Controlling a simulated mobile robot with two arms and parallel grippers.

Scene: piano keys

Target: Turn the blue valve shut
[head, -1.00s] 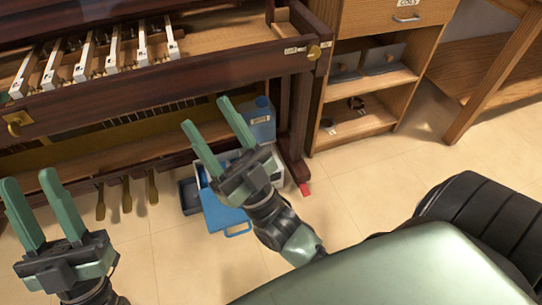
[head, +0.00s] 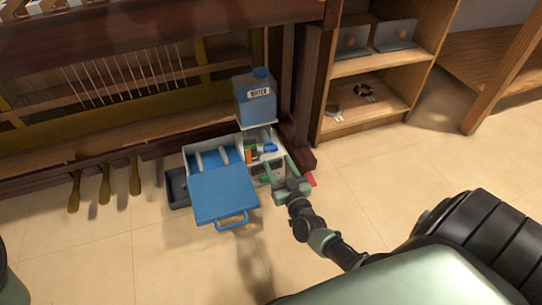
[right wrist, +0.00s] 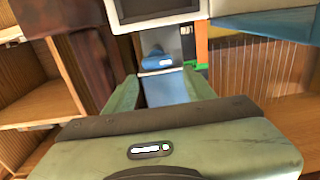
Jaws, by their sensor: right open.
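The blue valve looks to be the small blue part (head: 270,147) in the open white and blue case by the piano's right leg. It also shows in the right wrist view as a blue handle (right wrist: 157,62) on a grey face. My right gripper (head: 279,168) is open and empty at the case's right front edge. In the right wrist view, the fingers (right wrist: 161,88) point toward the valve, which lies beyond the tips, apart from them. My left gripper is not in view.
A blue bottle (head: 257,98) stands behind the case, whose blue lid (head: 224,192) is folded toward me. Close by are the piano leg (head: 303,140), a red piece (head: 312,180) and a dark tray (head: 178,187). A wooden shelf (head: 365,100) stands right.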

